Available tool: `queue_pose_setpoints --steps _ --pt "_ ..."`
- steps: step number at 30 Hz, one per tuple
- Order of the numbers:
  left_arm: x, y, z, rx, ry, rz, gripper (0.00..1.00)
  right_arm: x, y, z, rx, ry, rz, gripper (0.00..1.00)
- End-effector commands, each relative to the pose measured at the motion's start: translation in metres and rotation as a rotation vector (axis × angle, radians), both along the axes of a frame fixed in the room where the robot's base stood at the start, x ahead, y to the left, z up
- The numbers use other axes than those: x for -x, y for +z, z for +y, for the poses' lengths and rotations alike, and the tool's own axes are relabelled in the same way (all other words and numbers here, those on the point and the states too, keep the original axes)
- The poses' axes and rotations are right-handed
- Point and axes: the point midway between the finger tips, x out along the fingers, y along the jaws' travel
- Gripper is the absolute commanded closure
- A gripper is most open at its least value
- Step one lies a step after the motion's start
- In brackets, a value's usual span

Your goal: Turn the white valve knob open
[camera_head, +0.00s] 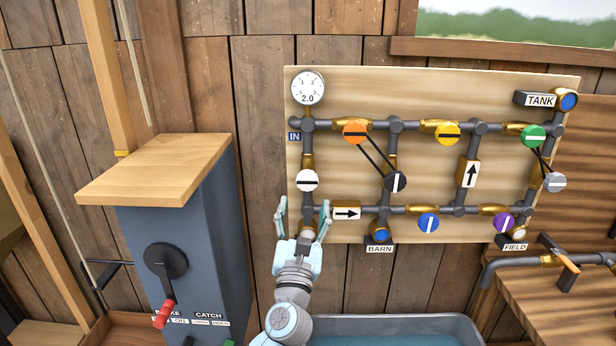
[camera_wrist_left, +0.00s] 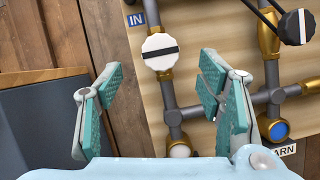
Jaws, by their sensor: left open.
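The white valve knob (camera_head: 307,180) is on the pipe at the left of the wooden pipe board (camera_head: 450,88), below the gauge and the IN label. A black bar crosses it, about horizontal in the head view. The knob also shows in the left wrist view (camera_wrist_left: 160,51), above and beyond the space between the fingers. My left gripper (camera_head: 302,216) is open and empty, just below the knob in the head view. It also shows in the left wrist view (camera_wrist_left: 162,92), with its fingers apart and not touching the knob. My right gripper is not in view.
A gauge (camera_head: 308,88) reads about 2.0. Orange (camera_head: 355,132), yellow (camera_head: 447,132), black (camera_head: 396,182) and blue (camera_head: 428,223) knobs sit to the right. A grey-blue cabinet (camera_head: 205,240) with a red-handled crank (camera_head: 163,313) stands left. A water trough (camera_head: 400,328) is below.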

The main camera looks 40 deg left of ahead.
Motion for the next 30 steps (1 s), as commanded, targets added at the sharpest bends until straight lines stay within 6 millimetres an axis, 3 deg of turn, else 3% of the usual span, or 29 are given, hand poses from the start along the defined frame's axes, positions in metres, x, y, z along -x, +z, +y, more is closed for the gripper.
queue_pose_setpoints --steps 3,9,21,30 --pt "-0.028 0.017 0.018 -0.001 0.001 -0.001 0.39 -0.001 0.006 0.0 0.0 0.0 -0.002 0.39" --pt "-0.06 0.029 0.039 0.001 0.0 0.0 0.39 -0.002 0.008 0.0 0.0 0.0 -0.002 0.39" --pt "-0.07 0.033 0.046 0.004 -0.001 0.001 0.41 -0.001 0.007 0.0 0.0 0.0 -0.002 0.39" --pt "-0.07 0.033 0.045 0.004 -0.002 0.002 0.88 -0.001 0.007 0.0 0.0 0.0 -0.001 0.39"
